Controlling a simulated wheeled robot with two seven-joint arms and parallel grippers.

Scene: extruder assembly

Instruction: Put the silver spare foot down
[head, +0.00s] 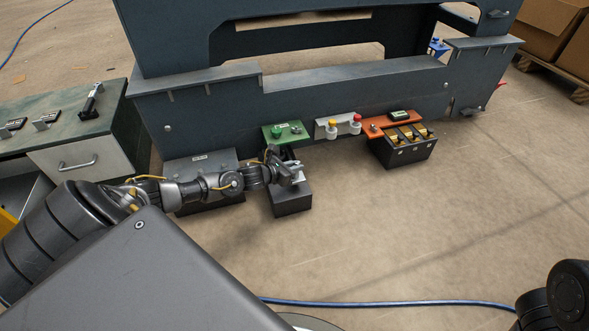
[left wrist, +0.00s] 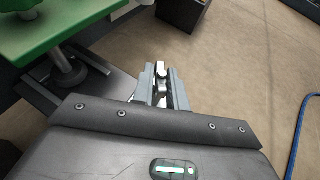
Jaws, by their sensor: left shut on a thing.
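My left gripper (head: 297,178) reaches in from the left, low in front of the dark blue machine frame. In the left wrist view its narrow fingers (left wrist: 165,84) are closed on a small silver piece, the silver spare foot (left wrist: 161,72), which shows only in part between them. In the head view the foot cannot be told apart from the fingers. The gripper is over or close beside a dark block (head: 292,202) under the green plate (head: 282,131); I cannot tell whether the foot touches anything. My right gripper is out of view.
The machine frame (head: 345,88) stands behind. A green-topped cabinet (head: 60,125) stands left. Open floor lies in front, with a blue cable (head: 390,303).

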